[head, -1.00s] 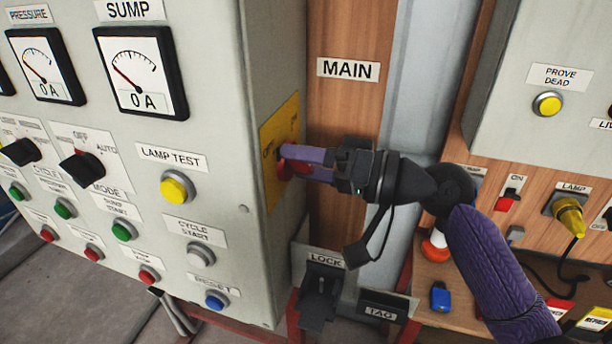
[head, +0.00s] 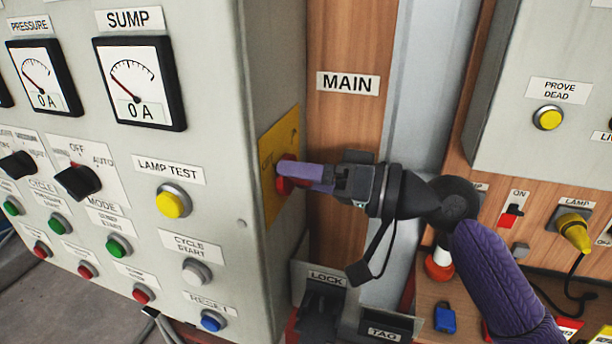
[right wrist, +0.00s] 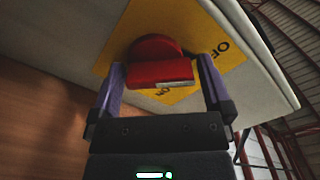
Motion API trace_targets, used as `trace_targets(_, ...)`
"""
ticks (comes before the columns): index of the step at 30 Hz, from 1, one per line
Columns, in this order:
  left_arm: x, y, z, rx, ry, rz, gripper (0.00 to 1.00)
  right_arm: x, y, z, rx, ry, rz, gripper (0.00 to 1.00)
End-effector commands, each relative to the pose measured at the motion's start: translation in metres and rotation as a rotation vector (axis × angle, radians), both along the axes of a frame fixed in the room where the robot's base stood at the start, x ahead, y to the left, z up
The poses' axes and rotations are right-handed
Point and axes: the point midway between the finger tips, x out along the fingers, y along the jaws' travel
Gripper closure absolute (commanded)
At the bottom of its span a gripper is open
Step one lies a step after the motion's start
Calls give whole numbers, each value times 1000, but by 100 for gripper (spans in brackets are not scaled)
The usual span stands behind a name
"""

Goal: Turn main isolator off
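The main isolator is a red rotary handle (right wrist: 160,66) on a yellow plate (right wrist: 115,52) marked OFF and ON. The plate (head: 268,190) is on the side face of the grey control box, left of the MAIN label. My right gripper (head: 281,172) is at the handle, and its purple fingers hide much of the handle in the head view. In the right wrist view the gripper (right wrist: 161,75) is open, with one finger at each side of the handle and what look like narrow gaps. The exact handle angle is hard to read. My left gripper is not in view.
The control box (head: 225,110) carries gauges, knobs and buttons on its front. A LOCK holder (head: 322,303) and a TAG holder (head: 385,328) sit below my right gripper. A second grey panel (head: 545,60) stands at the right, with a blue padlock (head: 444,318) on the shelf.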

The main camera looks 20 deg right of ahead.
Motion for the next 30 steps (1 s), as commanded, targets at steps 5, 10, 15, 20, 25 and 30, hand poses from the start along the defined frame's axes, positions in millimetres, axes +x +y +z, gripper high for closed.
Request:
trace_targets(5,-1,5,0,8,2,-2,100,0,0,-1,0,2,0,0)
trace_targets(10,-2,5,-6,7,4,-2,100,-8,-14,-4,-1,4,-4,0)
trace_targets(15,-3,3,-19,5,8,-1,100,-29,-44,-6,-4,5,-2,0)
trace_targets(20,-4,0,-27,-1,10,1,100,-48,-71,-4,0,5,-1,0)
trace_targets(25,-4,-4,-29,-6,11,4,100,-56,-82,-1,-1,1,0,0)
trace_targets(30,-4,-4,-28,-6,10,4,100,-56,-82,0,-1,0,1,0)
